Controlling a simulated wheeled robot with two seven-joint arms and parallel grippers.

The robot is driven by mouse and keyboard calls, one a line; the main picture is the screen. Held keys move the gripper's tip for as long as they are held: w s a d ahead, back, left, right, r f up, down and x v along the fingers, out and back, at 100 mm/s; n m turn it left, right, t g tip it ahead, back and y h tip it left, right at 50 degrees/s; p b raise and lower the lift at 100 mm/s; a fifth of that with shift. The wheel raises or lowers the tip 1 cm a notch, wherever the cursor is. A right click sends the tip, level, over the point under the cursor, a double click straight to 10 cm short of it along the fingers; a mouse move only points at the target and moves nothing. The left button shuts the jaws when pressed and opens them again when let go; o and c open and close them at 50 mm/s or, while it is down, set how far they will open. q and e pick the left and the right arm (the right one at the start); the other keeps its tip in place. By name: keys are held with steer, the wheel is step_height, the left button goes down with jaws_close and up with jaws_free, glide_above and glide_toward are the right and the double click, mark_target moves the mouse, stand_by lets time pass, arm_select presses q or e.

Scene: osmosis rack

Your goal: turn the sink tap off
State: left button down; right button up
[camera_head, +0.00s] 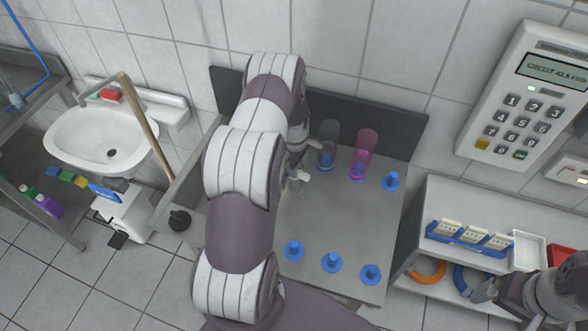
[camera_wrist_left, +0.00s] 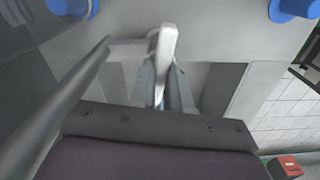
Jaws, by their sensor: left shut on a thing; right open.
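The white sink (camera_head: 105,138) hangs on the wall at the left of the head view. My left arm crosses the middle, and my left gripper (camera_head: 298,160) is low over the metal bench, well right of the sink. In the left wrist view, the left gripper (camera_wrist_left: 163,88) is shut on a pale lever (camera_wrist_left: 168,45), with a grey pipe (camera_wrist_left: 75,85) at its left. I cannot tell whether this lever belongs to the sink tap. My right gripper (camera_head: 492,291) is open at the lower right.
The metal bench (camera_head: 335,215) bears several blue pegs (camera_head: 331,262), a clear cylinder (camera_head: 328,140) and a pink cylinder (camera_head: 363,150). A black knob (camera_head: 179,220) is at its left. A shelf (camera_head: 440,192) with blue racks stands right. A keypad (camera_head: 530,95) is on the wall.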

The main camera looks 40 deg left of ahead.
arm_select(q)
steer(key=shift+r+n+b, duration=0.1)
steer(key=shift+n+b, duration=0.4)
steer(key=shift+n, duration=0.5)
steer(key=shift+w, duration=0.1)
steer(key=c, duration=1.1)
jaws_free()
steer(key=shift+d, duration=0.15)
steer(key=shift+r, duration=0.1)
steer(key=shift+r+b, duration=0.25)
steer(key=shift+b, duration=0.05)
step_height(320, 180, up, 12)
steer(key=b, duration=0.3)
steer(key=shift+r+b, duration=0.1)
steer(key=shift+b, duration=0.2)
